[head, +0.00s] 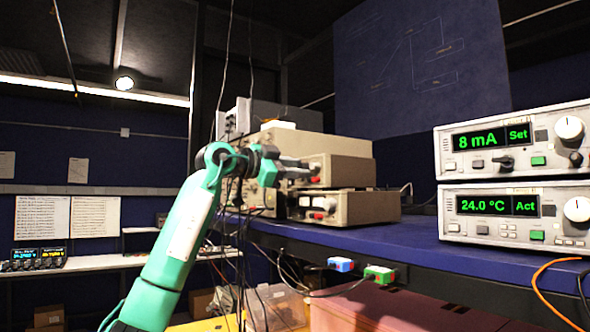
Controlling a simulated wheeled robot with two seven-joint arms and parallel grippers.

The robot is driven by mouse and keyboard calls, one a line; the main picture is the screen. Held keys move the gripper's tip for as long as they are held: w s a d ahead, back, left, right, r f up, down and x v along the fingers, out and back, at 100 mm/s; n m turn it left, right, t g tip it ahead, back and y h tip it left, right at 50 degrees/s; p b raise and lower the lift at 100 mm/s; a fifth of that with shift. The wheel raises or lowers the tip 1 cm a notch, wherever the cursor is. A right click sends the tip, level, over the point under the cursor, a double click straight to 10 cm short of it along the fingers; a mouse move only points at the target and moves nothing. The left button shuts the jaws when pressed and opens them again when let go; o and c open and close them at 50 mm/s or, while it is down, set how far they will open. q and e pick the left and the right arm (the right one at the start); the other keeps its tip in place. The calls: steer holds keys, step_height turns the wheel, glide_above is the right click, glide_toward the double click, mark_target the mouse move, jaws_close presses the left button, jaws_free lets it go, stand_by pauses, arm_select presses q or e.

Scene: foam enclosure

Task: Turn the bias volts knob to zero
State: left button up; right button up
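The bias volts label is too small to read, so I cannot tell which knob it names. A beige instrument (345,168) stands on the blue bench, with a small red-marked control (315,167) on its front. My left gripper (304,169) is right in front of that face, beside this control. Its two dark fingers look apart, with a narrow gap; I cannot tell whether they touch the control. A lower beige instrument (365,207) has red and white controls (320,210). My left arm hides part of the units behind. My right gripper is not in view.
Two stacked units at the right, reading 8 mA (515,160) and 24.0 °C (520,228), have white knobs. The blue bench top (415,238) is clear between them and the beige units. Cables hang near my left arm. A pinkish case (390,308) is below the bench.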

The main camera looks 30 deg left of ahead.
arm_select(q)
steer(key=b+v, duration=0.4)
steer(key=v, duration=0.9)
steer(key=shift+s+b, duration=0.25)
steer(key=shift+b, duration=0.15)
steer(key=shift+a, duration=0.15)
